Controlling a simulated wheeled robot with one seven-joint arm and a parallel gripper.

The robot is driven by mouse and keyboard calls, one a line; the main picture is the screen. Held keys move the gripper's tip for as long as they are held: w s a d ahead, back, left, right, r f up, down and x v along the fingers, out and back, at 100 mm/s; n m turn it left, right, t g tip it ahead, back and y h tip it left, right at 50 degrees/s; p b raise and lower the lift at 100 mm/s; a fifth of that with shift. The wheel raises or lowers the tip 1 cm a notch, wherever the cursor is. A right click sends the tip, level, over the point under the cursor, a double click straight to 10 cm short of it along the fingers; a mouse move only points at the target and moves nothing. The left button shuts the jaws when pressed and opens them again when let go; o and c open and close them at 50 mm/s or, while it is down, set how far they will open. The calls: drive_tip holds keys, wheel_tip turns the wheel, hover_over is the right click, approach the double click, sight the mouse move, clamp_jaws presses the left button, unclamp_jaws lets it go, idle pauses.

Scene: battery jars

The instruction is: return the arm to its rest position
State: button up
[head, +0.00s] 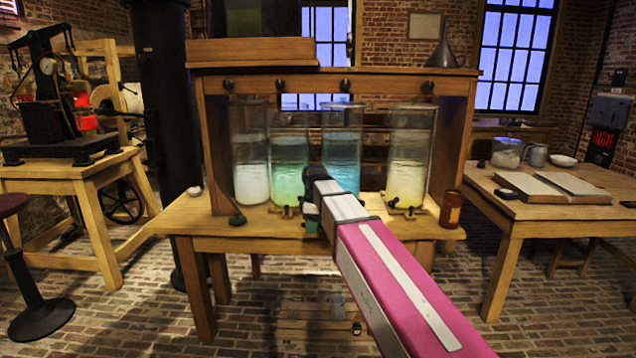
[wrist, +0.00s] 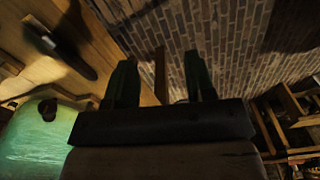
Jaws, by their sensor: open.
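My arm (head: 385,270), pink and white, reaches from the lower right toward the bench front. My gripper (wrist: 160,78) shows in the wrist view with two dark green fingers apart and nothing between them. In the head view it is small and partly hidden by the wrist, in front of the jars. Glass jars stand in a row on the wooden bench: one with white contents (head: 252,182), a green one (head: 289,180), a blue one (head: 342,148) and a yellow one (head: 406,180). The green jar also shows at lower left in the wrist view (wrist: 35,140).
The wooden bench (head: 190,215) has a frame over the jars. A brown bottle (head: 451,210) stands at its right end, a dark object (head: 237,219) near its left. A right table (head: 520,212) holds an open book (head: 565,188). A stool (head: 40,310) stands left.

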drive_tip(key=s+d+f+m, duration=0.8)
drive_tip(key=s+d+f, duration=0.1)
drive_tip(key=d+f, duration=0.1)
drive_tip(key=s+d+f+m, duration=0.7)
drive_tip(key=d+f, duration=0.3)
drive_tip(key=f, duration=0.3)
drive_tip(key=shift+s+d+m, duration=0.3)
drive_tip(key=shift+s+m, duration=0.1)
drive_tip(key=shift+s, duration=0.5)
